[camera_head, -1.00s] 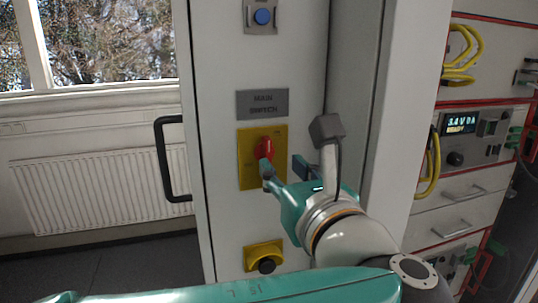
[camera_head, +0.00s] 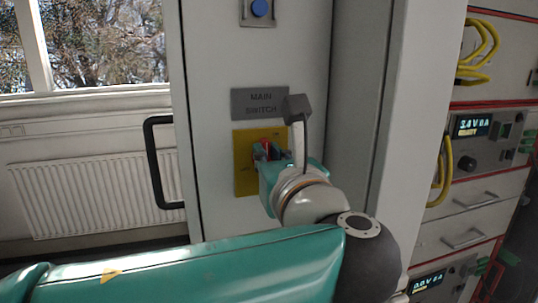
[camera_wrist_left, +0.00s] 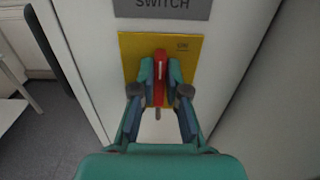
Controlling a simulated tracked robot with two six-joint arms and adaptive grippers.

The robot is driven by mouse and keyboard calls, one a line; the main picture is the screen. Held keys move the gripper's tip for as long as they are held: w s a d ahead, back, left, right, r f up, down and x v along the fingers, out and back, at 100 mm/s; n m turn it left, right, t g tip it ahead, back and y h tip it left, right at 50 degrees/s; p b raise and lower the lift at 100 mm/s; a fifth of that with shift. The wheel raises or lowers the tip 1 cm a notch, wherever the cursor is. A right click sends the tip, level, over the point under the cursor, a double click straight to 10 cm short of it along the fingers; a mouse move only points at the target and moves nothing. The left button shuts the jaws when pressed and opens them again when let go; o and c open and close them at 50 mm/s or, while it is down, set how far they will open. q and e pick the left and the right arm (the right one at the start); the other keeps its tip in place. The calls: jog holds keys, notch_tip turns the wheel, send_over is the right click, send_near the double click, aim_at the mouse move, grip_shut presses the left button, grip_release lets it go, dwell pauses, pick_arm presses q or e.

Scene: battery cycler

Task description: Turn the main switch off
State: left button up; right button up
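The main switch has a red handle (camera_wrist_left: 160,72) on a yellow plate (camera_wrist_left: 128,48), fixed to a light cabinet front. In the wrist view the handle stands upright, in line with the plate's long side. My left gripper (camera_wrist_left: 161,76) has one finger on each side of the handle, with no clear gap, and appears shut on it. In the head view the left gripper (camera_head: 268,157) covers much of the handle, and a bit of red (camera_head: 266,147) shows between the fingers. The yellow plate (camera_head: 243,180) is partly hidden there. My right gripper is not in view.
A grey "MAIN SWITCH" label (camera_head: 260,103) is above the plate, and a blue button (camera_head: 260,8) is higher up. A black door handle (camera_head: 152,165) sticks out at left. Instruments (camera_head: 475,150) and yellow cables (camera_head: 478,55) are at right.

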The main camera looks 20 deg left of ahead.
pick_arm(q)
grip_shut()
jog(key=shift+n+b, duration=0.3)
jog(key=shift+n, duration=0.1)
jog(key=shift+s+a+f+n+b, duration=0.2)
jog(key=shift+f+n+b, duration=0.15)
jog(key=shift+n+b, duration=2)
jog(key=shift+s+a+f+n+b, duration=0.1)
jog(key=shift+a+f+n+b, duration=0.2)
jog(key=shift+n+b, duration=1.95)
jog(key=shift+s+a+f+n+b, duration=0.15)
jog(key=shift+f+n+b, duration=0.4)
jog(key=shift+n, duration=3.35)
jog(key=shift+r+b, duration=0.2)
jog(key=shift+b, duration=0.1)
jog(key=o, duration=0.6)
grip_release()
jog(key=shift+a+r, duration=0.1)
jog(key=shift+o, duration=0.2)
